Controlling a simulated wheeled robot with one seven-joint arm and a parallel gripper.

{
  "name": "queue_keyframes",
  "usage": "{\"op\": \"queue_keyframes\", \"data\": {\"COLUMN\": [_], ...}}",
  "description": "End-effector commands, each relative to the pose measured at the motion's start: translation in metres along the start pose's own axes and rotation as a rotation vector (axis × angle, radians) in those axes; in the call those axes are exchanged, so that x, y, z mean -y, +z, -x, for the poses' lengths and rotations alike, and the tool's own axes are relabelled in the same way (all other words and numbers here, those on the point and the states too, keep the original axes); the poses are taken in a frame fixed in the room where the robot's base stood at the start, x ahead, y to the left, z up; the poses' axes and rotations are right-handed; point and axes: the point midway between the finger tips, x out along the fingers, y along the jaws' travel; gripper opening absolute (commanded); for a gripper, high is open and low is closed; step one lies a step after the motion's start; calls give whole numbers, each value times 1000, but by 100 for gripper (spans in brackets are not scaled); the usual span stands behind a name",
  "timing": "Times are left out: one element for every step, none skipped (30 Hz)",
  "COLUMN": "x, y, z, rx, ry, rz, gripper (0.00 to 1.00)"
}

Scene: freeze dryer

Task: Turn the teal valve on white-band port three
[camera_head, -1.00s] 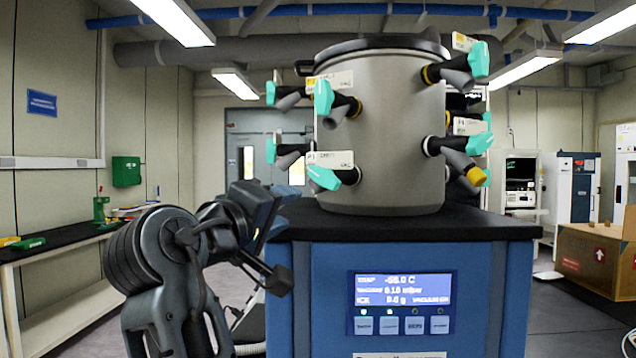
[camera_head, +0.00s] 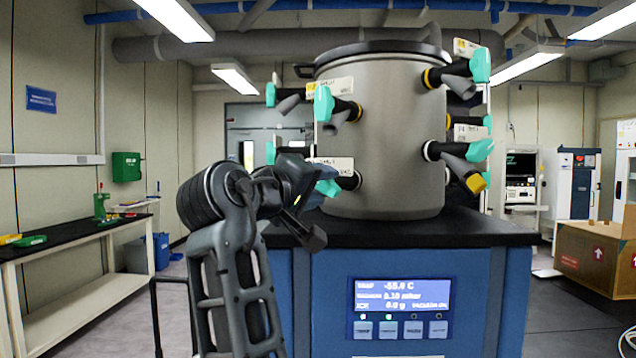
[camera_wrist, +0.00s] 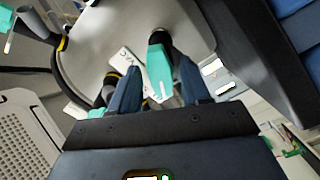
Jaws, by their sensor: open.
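The grey drum (camera_head: 385,130) of the freeze dryer carries several ports with teal valve handles. The lower front-left port has a white band (camera_head: 357,180), a white label (camera_head: 336,163) above it, and a teal valve (camera_head: 328,188). My gripper (camera_head: 320,178) is at this valve and partly hides it. In the wrist view the teal valve (camera_wrist: 159,68) lies between the two open blue fingers of my gripper (camera_wrist: 157,80), its tip pointing toward the palm. I cannot tell whether the fingers touch it.
A yellow-banded port with a teal valve (camera_head: 323,104) sits just above. Another teal valve (camera_head: 479,151) is at the right of the drum. The black top (camera_head: 460,226) of the blue cabinet lies below. A cardboard box (camera_head: 590,250) stands at right.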

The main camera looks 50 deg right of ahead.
Motion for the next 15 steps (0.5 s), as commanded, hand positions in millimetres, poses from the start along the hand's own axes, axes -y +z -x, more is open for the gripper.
{"op": "queue_keyframes", "data": {"x": [0,0,0,0,0,0,0,0,0,0,0,0,0,0,0], "y": [0,0,0,0,0,0,0,0,0,0,0,0,0,0,0], "z": [-1,-1,-1,0,0,0,0,0,0,0,0,0,0,0,0], "rx": [0,0,0,-1,-1,-1,-1,-1,-1,-1,-1,-1,-1,-1,-1], "ry": [0,0,0,0,0,0,0,0,0,0,0,0,0,0,0], "rz": [0,0,0,0,0,0,0,0,0,0,0,0,0,0,0], "gripper": [47,47,47,47,47,47,45,42,38,35,32,29,26,23,19]}}
